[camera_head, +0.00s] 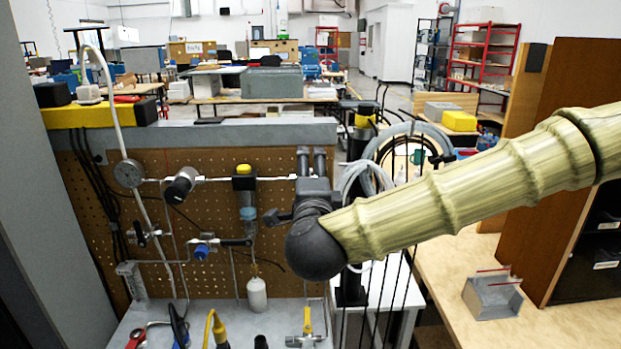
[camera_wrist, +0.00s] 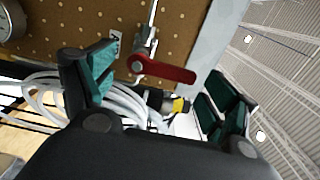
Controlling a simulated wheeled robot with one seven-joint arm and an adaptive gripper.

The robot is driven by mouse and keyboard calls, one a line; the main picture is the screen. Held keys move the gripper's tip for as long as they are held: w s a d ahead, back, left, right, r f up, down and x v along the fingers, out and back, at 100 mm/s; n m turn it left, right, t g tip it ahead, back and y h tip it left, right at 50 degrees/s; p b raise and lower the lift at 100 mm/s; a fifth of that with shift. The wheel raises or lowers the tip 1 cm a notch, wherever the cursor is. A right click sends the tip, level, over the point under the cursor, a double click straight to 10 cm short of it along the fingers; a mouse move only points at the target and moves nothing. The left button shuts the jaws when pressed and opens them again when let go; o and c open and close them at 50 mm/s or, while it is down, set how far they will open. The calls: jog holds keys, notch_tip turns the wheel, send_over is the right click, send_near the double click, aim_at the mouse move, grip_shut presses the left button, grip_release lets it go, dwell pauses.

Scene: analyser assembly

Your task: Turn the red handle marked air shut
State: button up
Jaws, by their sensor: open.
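The red handle (camera_wrist: 165,70) shows in the wrist view as a flat lever with a dark pivot at its left end. It is mounted on a metal valve and pipe in front of the tan pegboard (camera_wrist: 85,18). A small white tag (camera_wrist: 115,43) with dark lettering is beside it, too small to read surely. My gripper (camera_wrist: 158,66) is open, its green-padded fingers apart on either side of the handle in the picture. I see no contact. In the head view my gripper (camera_head: 283,216) is in front of the board's right side, and the red handle is hidden.
White coiled hoses (camera_wrist: 45,95) and a yellow-and-black fitting (camera_wrist: 178,105) are close to the fingers. In the head view, a gauge (camera_head: 128,174), pipes and a blue-knobbed valve (camera_head: 202,251) are left on the board. A wooden table (camera_head: 560,328) is at right.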

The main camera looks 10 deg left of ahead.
jog(key=v, duration=1.2)
notch_tip(320, 180, down, 18)
jog(key=w+d+n+g, duration=0.1)
jog(key=w+n+g, duration=0.1)
jog(key=n+g, duration=0.2)
jog(key=s+d+f+n+g, duration=0.2)
jog(key=d+f, duration=0.2)
jog(key=f, duration=0.7)
jog(key=s+d+f+n+g, duration=0.2)
jog(key=s+d+f+g, duration=0.15)
jog(key=f, duration=0.85)
jog(key=s+d+f+n+g+h, duration=0.2)
jog(key=s+d+f+n+g, duration=0.1)
jog(key=s+d+f, duration=0.7)
jog(key=s+d+f+n+g+h, duration=0.2)
jog(key=s+d+f+n+g, duration=0.1)
jog(key=s+d+f, duration=0.8)
jog(key=d+f+g, duration=0.1)
jog(key=d, duration=0.3)
jog(key=shift+g+h, duration=0.35)
jog(key=shift+h, duration=0.05)
jog(key=shift+d+f, duration=0.1)
jog(key=shift+d, duration=0.05)
